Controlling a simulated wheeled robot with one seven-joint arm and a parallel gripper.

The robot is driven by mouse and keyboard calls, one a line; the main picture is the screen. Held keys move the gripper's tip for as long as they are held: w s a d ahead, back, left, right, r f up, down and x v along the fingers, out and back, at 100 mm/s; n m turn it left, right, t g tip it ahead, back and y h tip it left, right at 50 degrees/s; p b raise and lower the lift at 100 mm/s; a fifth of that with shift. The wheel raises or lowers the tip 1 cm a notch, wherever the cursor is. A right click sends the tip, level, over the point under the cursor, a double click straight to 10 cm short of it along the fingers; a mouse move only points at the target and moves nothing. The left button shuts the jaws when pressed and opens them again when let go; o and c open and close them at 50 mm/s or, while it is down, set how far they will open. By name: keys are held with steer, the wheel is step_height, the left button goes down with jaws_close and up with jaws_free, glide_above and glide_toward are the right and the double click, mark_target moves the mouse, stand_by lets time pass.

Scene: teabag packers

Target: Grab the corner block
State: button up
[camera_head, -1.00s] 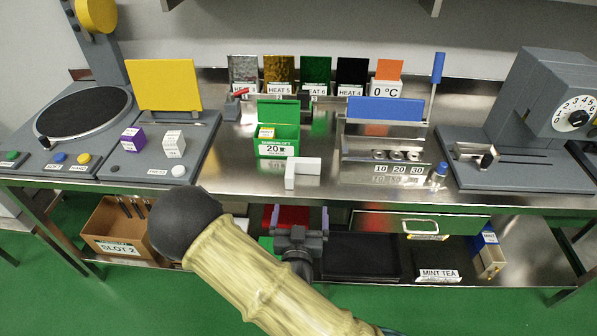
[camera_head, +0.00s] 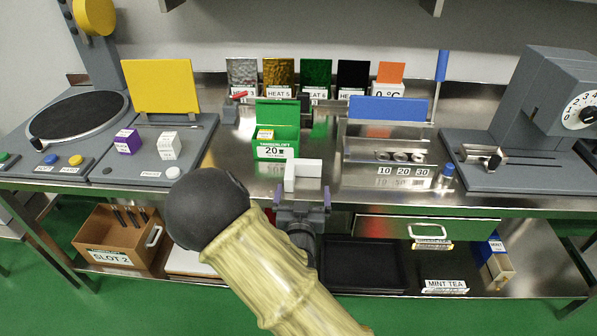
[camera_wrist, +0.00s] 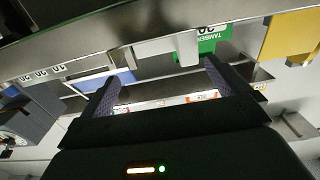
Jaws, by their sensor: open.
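The corner block (camera_head: 304,175) is a white L-shaped piece near the front edge of the steel table, in front of the green box (camera_head: 276,147) labelled 20. My gripper (camera_head: 302,195) is open and empty, with its two fingertips just in front of the table edge and below the block in the head view. A gap appears to remain between fingers and block. In the wrist view my gripper (camera_wrist: 158,76) shows both fingers apart. A pale block (camera_wrist: 187,48) beyond them, near the table edge, looks like the corner block.
A blue-panelled rack (camera_head: 385,110) stands right of the block. A grey console (camera_head: 150,150) with a yellow panel stands left. The table's front edge (camera_head: 385,200) lies close to my gripper. A drawer (camera_head: 385,228) and a lower shelf are underneath.

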mark_target(304, 166)
steer(key=shift+w, duration=2.05)
steer(key=shift+w+p, duration=0.75)
steer(key=shift+w, duration=1.9)
steer(key=c, duration=0.8)
steer(key=shift+r, duration=0.1)
steer(key=shift+c, duration=0.2)
step_height(304, 166, up, 10)
